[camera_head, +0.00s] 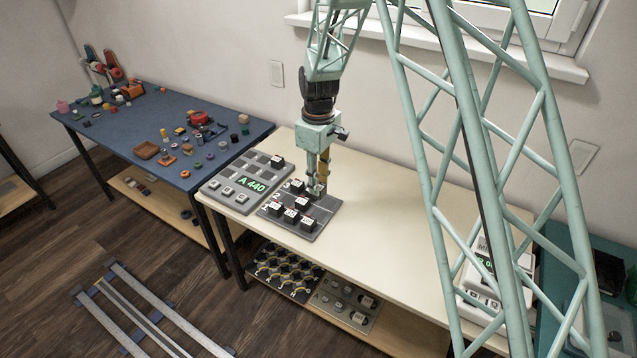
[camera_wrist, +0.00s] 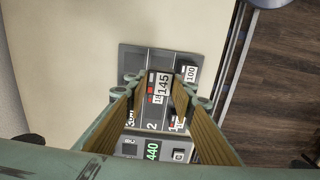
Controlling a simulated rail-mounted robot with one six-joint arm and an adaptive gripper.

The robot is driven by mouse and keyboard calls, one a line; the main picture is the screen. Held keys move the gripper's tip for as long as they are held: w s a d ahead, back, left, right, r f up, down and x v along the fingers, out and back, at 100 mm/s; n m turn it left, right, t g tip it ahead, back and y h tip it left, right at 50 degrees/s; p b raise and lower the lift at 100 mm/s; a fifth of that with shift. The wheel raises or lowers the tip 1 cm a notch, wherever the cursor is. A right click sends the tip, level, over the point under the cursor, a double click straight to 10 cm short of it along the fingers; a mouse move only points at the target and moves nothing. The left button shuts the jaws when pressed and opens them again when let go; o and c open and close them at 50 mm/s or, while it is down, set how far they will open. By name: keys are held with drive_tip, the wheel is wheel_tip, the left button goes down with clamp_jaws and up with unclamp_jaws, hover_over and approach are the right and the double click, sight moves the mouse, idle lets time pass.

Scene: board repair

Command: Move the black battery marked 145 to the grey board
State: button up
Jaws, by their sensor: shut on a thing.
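The black battery marked 145 (camera_wrist: 163,85) is between the fingers of my gripper (camera_wrist: 157,97) in the wrist view, its white label facing the camera. My gripper (camera_head: 318,190) is shut on it over the back right of the dark board (camera_head: 327,207) in the head view, where my fingers largely hide it. I cannot tell whether the battery is clear of its slot. The grey board (camera_head: 208,187), with a green A 440 display, lies directly left of the dark board. A black battery (camera_head: 277,162) sits at its back right.
Several other black batteries stand on the dark board, one marked 100 (camera_wrist: 190,73) close beside my fingers. A blue table (camera_head: 130,120) with small parts stands at left. A white meter (camera_head: 485,270) is at right, partly behind my frame.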

drive_tip(key=shift+f, duration=0.15)
drive_tip(key=shift+f+b, duration=2.05)
drive_tip(key=shift+f, duration=2.25)
drive_tip(key=shift+f, duration=0.5)
drive_tip(key=o, duration=1)
drive_tip(key=shift+c, duration=0.2)
drive_tip(key=shift+r, duration=0.1)
drive_tip(key=shift+r, duration=5.95)
